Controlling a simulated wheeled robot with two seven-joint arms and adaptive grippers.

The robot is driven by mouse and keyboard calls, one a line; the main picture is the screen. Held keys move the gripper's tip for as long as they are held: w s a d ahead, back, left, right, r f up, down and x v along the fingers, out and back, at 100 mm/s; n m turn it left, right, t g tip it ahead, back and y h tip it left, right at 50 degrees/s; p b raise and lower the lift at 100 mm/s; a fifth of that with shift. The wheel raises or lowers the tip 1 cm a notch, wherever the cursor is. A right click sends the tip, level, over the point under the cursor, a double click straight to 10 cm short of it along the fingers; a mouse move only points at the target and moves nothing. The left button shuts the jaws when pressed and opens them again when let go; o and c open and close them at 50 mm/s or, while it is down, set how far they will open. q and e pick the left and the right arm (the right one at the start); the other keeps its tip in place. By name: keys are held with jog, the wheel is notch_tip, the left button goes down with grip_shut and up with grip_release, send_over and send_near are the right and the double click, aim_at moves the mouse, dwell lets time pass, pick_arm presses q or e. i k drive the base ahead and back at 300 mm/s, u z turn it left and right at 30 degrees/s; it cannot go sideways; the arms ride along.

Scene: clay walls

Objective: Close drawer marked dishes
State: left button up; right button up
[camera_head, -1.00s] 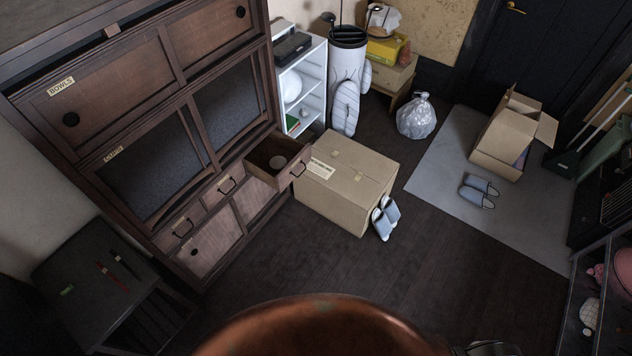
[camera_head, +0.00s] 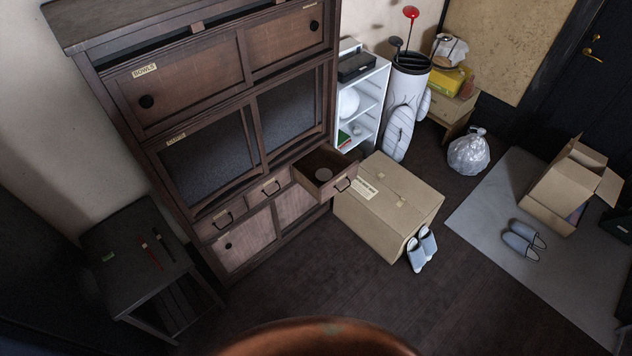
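A dark wooden cabinet (camera_head: 190,140) stands at the left with sliding doors above and a row of small drawers low down. The middle drawer (camera_head: 269,187) and left drawer (camera_head: 221,218) are shut. I cannot read a "dishes" label on any drawer; the legible tag on the upper door says "BOWLS". Neither of my grippers is in view.
A low dark table (camera_head: 135,255) stands left of the cabinet. The dark floor (camera_head: 320,270) before the cabinet is clear.

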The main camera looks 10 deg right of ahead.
aim_at(345, 171)
jog(key=u, duration=0.3)
jog(key=i, duration=1.2)
jog(key=z, duration=0.4)
